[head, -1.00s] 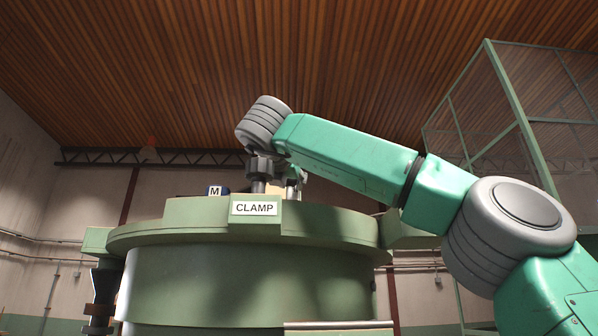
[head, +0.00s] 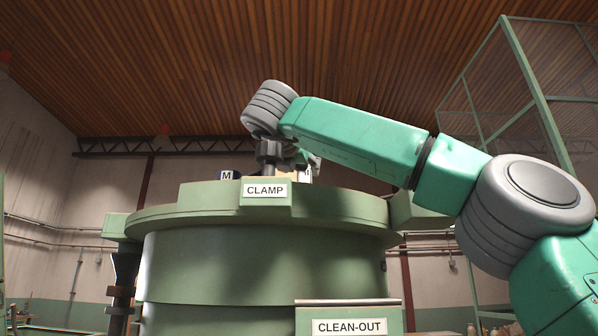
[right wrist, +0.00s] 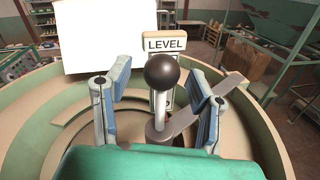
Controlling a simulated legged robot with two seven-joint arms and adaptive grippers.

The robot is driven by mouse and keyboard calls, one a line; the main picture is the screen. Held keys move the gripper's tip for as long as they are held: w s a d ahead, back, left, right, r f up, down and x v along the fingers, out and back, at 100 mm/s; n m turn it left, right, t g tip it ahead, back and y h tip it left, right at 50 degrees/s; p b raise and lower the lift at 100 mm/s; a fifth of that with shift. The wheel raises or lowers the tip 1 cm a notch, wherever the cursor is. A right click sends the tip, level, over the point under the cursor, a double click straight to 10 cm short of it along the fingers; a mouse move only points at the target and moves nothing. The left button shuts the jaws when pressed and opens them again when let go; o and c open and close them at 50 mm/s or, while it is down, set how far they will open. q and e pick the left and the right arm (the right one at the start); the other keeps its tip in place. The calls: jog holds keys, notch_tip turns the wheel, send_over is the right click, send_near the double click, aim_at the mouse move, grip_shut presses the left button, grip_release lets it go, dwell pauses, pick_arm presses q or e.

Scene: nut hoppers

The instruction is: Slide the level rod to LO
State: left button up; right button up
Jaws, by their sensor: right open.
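In the right wrist view the level rod (right wrist: 161,104) is a pale upright rod with a dark ball knob (right wrist: 162,72) on top. The LEVEL sign (right wrist: 165,45) stands behind it. A flat grey bar (right wrist: 233,86) extends to the right from near the rod's foot. No LO mark is readable. My right gripper (right wrist: 160,75) is open, with one finger on each side of the rod and visible gaps to both. In the head view my right gripper (head: 307,161) is above the hopper top, partly hidden. My left gripper is not in view.
A dark clamp knob (head: 271,152) stands close by my right wrist. A white panel (right wrist: 104,36) is beyond the left finger. A mesh cage (head: 530,90) stands at right.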

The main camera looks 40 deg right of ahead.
jog(key=v, duration=1.1)
jog(key=shift+w, duration=0.1)
